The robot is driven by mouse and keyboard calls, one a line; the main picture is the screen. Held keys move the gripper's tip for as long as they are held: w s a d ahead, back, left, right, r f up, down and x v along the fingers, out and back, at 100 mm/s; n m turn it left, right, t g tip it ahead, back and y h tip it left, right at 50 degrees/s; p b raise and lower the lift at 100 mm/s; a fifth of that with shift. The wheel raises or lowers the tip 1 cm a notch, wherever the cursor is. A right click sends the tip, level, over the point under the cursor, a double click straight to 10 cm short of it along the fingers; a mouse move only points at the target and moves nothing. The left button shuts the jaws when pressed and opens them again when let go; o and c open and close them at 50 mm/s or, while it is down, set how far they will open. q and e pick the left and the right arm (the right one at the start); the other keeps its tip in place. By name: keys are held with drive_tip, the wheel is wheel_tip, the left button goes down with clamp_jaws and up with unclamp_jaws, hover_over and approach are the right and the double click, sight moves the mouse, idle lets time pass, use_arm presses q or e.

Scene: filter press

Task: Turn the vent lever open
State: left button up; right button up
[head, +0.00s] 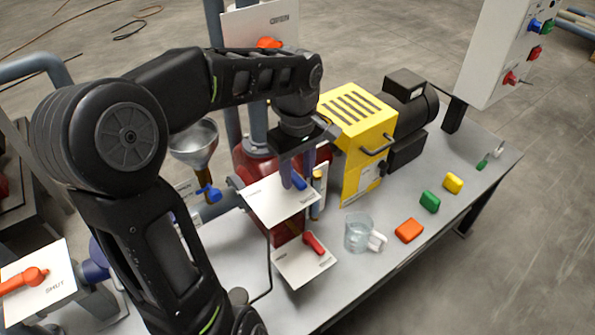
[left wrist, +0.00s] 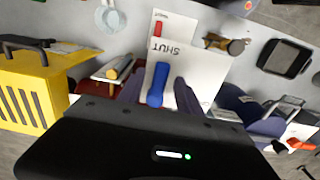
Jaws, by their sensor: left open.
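A blue lever (head: 299,184) sits on a white plate (head: 268,203) near the middle of the bench. My left gripper (head: 298,174) points down over this plate, open, with its fingers on either side of the blue lever. In the left wrist view the blue lever (left wrist: 158,84) lies between the two dark fingers (left wrist: 158,92), beside the printed word SHUT. I cannot tell whether the fingers touch it. No label naming the vent is readable. A red lever (head: 313,242) is on a lower white plate (head: 290,268). My right gripper is not in view.
A yellow slotted housing (head: 358,125) with a black motor stands close right of the gripper. A clear mug (head: 358,233) and coloured blocks lie to the front right. A funnel (head: 195,140) with a blue valve handle (head: 208,193) stands left.

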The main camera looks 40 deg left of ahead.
use_arm(q)
drive_tip(key=shift+f, duration=0.25)
clamp_jaws()
idle(0.3)
